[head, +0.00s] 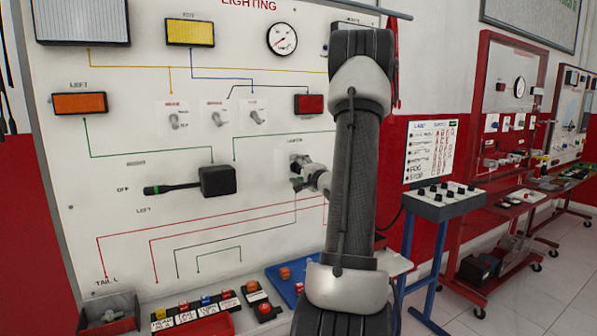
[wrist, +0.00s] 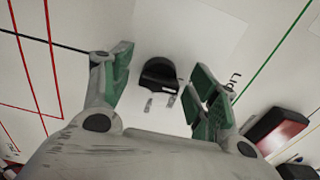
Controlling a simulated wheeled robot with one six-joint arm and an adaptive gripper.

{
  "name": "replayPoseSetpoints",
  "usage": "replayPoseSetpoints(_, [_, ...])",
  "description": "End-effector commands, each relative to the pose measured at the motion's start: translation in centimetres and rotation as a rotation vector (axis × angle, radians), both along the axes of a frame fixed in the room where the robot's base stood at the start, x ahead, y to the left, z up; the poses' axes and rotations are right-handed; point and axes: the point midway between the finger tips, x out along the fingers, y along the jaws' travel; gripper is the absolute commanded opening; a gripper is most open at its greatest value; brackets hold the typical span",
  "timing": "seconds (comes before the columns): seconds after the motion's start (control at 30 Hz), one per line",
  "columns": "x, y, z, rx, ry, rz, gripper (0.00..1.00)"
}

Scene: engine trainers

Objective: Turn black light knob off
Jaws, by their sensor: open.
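The black light knob (wrist: 159,72) shows in the wrist view on a pale plate of the lighting board. My gripper (wrist: 163,76) is open, with one green-padded finger on each side of the knob. I see a gap between the knob and each finger. In the head view my gripper (head: 297,174) is at the lighting board (head: 120,235), right of the black stalk switch (head: 217,181). The knob is largely hidden there by my fingers.
Three small toggle switches (head: 215,119) sit above and left of my gripper, with a red lamp (head: 309,103) above it. A tray of coloured buttons (head: 205,303) lies below. A control box (head: 440,202) stands to the right.

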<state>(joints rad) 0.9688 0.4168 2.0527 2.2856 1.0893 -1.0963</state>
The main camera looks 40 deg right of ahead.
Motion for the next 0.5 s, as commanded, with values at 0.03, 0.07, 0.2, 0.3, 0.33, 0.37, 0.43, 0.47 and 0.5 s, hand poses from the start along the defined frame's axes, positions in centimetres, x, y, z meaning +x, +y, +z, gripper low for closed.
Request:
replayPoseSetpoints(0.03, [-0.2, 0.0, 0.0, 0.0, 0.0, -0.001, 0.6])
replayPoseSetpoints(0.07, [-0.4, 0.0, 0.0, 0.0, 0.0, -0.001, 0.6])
replayPoseSetpoints(0.2, [-2.3, 0.5, 0.0, 0.0, 0.0, -0.002, 0.6])
replayPoseSetpoints(0.3, [-4.5, 1.0, 0.1, 0.0, 0.0, -0.004, 0.6])
replayPoseSetpoints(0.33, [-5.2, 1.1, 0.0, 0.0, 0.001, -0.004, 0.6])
replayPoseSetpoints(0.37, [-5.9, 1.3, 0.0, 0.0, 0.001, -0.004, 0.6])
replayPoseSetpoints(0.43, [-7.4, 1.7, 0.0, 0.0, 0.0, -0.004, 0.6])
replayPoseSetpoints(0.47, [-8.0, 1.8, 0.0, 0.0, 0.001, -0.004, 0.6])
replayPoseSetpoints(0.5, [-8.8, 2.0, 0.0, 0.0, 0.0, -0.004, 0.6])
